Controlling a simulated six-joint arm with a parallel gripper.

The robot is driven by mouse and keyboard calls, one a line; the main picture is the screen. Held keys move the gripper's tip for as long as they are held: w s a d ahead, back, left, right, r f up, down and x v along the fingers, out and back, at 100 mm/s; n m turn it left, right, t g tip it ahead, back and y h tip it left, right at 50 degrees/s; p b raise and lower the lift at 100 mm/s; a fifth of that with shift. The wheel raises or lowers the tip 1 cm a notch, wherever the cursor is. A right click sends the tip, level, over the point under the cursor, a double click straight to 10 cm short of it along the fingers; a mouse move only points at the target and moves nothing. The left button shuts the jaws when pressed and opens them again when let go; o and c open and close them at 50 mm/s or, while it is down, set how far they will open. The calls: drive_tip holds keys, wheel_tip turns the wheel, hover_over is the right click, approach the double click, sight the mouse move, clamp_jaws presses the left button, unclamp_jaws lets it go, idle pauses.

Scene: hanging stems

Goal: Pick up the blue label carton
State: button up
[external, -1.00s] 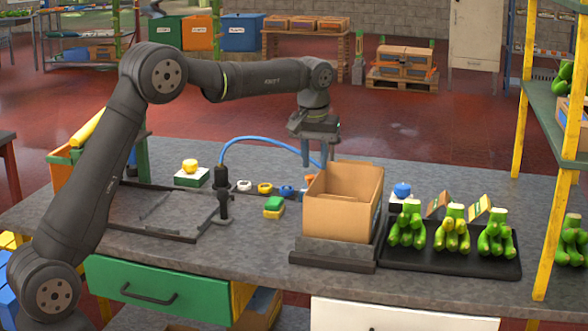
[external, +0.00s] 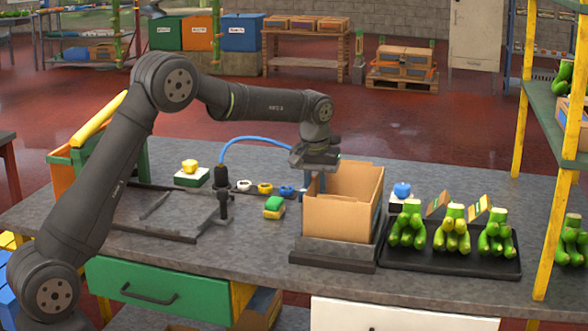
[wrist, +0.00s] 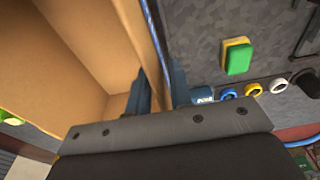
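An open brown carton (external: 338,215) stands upright on a dark grey stand in the middle of the table. A narrow bluish-green patch shows at its right edge; I cannot tell whether this is the blue label. My gripper (external: 316,184) points down at the carton's left wall. In the wrist view, my gripper (wrist: 158,92) has one finger inside the carton (wrist: 95,65) and one outside, with the wall's edge between them. The fingers look apart, with a gap at the wall. The lower fingertips are partly hidden.
A black tray (external: 455,266) with green banana bunches lies right of the carton. Left are a green-yellow block (external: 274,207), coloured rings (external: 265,187) and a dark frame (external: 160,237). A yellow-posted shelf (external: 562,190) stands at the right.

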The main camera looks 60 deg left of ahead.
clamp_jaws()
drive_tip(key=shift+r, duration=0.15)
